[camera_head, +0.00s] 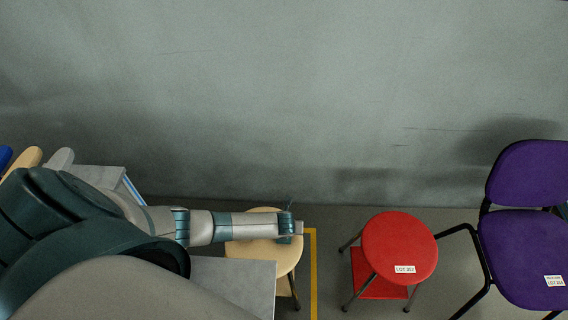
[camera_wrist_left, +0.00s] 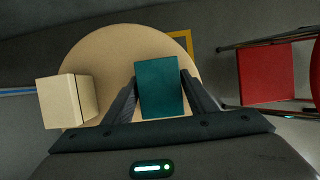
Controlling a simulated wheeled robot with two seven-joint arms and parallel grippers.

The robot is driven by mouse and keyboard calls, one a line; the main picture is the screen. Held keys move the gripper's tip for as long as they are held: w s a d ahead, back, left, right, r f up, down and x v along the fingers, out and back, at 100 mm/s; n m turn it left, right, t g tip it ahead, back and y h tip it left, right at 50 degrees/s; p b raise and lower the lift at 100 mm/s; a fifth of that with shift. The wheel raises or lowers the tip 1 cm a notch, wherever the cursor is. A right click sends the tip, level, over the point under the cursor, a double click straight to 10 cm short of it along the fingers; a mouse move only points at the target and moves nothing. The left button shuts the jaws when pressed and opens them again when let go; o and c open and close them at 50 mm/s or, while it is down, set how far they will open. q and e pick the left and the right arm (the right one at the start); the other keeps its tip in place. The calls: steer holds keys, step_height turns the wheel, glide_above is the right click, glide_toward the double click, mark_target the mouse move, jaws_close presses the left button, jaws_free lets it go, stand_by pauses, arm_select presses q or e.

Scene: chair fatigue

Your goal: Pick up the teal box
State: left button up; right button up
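The teal box (camera_wrist_left: 159,87) is on the round beige stool (camera_wrist_left: 100,48) in the left wrist view. My left gripper (camera_wrist_left: 159,76) points down at it, one dark finger on each side and the box between or just below the tips. The fingers are apart by about the box's width; a firm grip does not show. In the head view my left gripper (camera_head: 297,228) is over the right part of the stool (camera_head: 262,250), and the box is hard to make out there. A beige box (camera_wrist_left: 66,101) is left of the teal box. My right gripper is not in view.
A red stool (camera_head: 400,246) with a lot label stands to the right, then a purple chair (camera_head: 525,250). A yellow floor line (camera_head: 313,275) runs between the stools. A grey wall (camera_head: 300,100) is behind. A grey surface (camera_head: 235,278) is in front of the beige stool.

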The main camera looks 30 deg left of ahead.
arm_select(q)
steer(key=c, duration=0.7)
steer(key=shift+c, duration=0.2)
steer(key=shift+r, duration=0.1)
